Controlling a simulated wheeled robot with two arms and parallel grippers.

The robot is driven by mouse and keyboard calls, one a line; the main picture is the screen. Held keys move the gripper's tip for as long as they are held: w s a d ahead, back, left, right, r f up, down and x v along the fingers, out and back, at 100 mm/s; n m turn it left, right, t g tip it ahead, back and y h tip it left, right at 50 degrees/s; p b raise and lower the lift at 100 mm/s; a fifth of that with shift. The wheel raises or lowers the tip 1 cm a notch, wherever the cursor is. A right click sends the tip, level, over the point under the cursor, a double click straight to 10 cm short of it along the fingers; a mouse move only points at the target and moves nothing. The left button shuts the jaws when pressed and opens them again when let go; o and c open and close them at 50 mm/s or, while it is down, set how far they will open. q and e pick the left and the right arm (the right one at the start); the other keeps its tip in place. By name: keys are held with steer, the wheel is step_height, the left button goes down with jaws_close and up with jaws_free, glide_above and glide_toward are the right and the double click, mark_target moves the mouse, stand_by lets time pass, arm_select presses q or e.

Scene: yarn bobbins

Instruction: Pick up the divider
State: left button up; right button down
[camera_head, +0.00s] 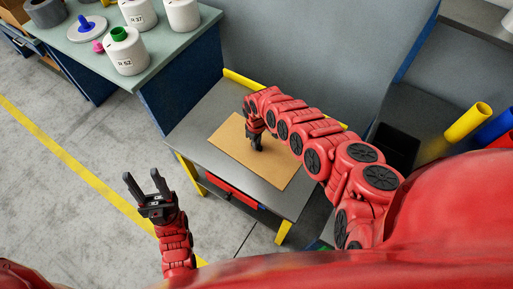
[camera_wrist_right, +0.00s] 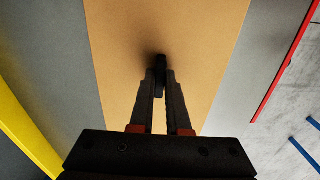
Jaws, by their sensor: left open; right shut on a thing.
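The divider is a flat tan sheet (camera_head: 228,138) lying over the grey bench top; whether it touches the bench I cannot tell. It fills the middle of the right wrist view (camera_wrist_right: 205,40). My right gripper (camera_head: 257,148) points down at the middle of the sheet. In the wrist view its fingertips (camera_wrist_right: 160,78) are closed around a small dark piece at the sheet's surface, with a shadow beside it. My left gripper (camera_head: 141,176) is open and empty, over the floor left of the bench.
The bench (camera_head: 197,118) has a yellow edge strip behind and a red part (camera_head: 235,192) at its front. A side table (camera_head: 92,62) at upper left carries white yarn bobbins (camera_head: 124,52). Yellow and blue tubes (camera_head: 467,122) stand at right. The floor at left is clear.

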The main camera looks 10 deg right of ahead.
steer(key=shift+r, duration=0.1)
stand_by(0.3)
steer(key=shift+d+r, duration=0.1)
steer(key=shift+r, duration=0.75)
steer(key=shift+s+r, duration=0.3)
steer(key=shift+r, duration=0.65)
steer(key=s, duration=0.7)
steer(key=shift+s+r+p, duration=0.2)
steer(key=shift+r+p, duration=0.15)
steer(key=shift+p, duration=0.05)
steer(key=s+p, duration=0.6)
steer(key=shift+s+r, duration=0.25)
steer(key=shift+r, duration=0.15)
steer(key=shift+s+f+p, duration=0.1)
steer(key=shift+s+p, duration=0.65)
steer(key=shift+p, duration=0.25)
